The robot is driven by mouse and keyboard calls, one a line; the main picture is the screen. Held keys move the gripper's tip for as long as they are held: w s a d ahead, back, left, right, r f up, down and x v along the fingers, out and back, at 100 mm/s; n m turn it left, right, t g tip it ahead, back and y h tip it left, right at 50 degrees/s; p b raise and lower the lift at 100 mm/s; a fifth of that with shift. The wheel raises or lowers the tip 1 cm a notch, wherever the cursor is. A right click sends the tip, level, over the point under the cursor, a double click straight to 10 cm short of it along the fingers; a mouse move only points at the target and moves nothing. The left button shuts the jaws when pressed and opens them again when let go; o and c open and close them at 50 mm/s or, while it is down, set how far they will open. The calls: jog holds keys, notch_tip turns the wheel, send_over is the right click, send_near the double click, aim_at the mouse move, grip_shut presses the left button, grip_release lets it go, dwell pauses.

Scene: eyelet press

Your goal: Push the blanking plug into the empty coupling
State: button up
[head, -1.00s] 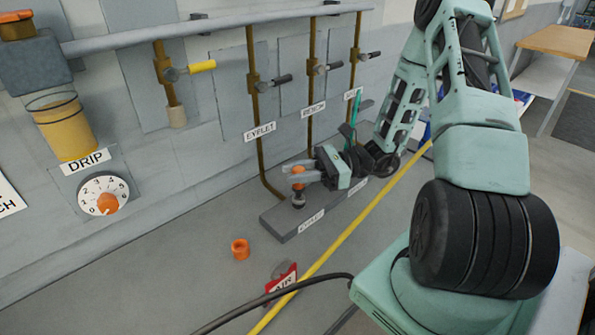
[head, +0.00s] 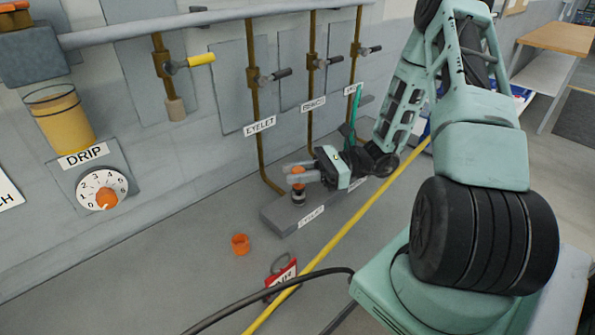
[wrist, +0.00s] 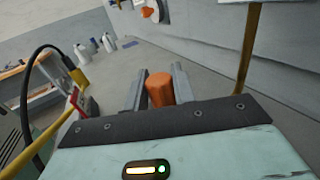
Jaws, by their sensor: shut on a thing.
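The blanking plug is orange and shows in the head view (head: 298,187) and between the two fingers in the wrist view (wrist: 160,88). My gripper (head: 297,171) is shut on it, with the fingers on either side. The coupling (head: 298,198) is a short dark fitting on top of a grey block (head: 283,222) labelled EYELET. The plug is upright directly over the coupling, at or very close to its mouth. I cannot tell whether it touches or has entered. The coupling is hidden in the wrist view.
An orange cup-like piece (head: 240,245) lies left of the block. A red tag (head: 281,274), a yellow hose (head: 340,236) and a black cable (head: 262,300) lie in front. Brown pipes (head: 256,110) with valves run down the wall behind.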

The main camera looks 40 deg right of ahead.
jog(key=shift+f+b, duration=0.3)
jog(key=shift+f, duration=0.3)
jog(key=o, duration=1.1)
jog(key=shift+c, duration=0.2)
jog(key=shift+r+p, duration=2.4)
jog(key=shift+r, duration=0.15)
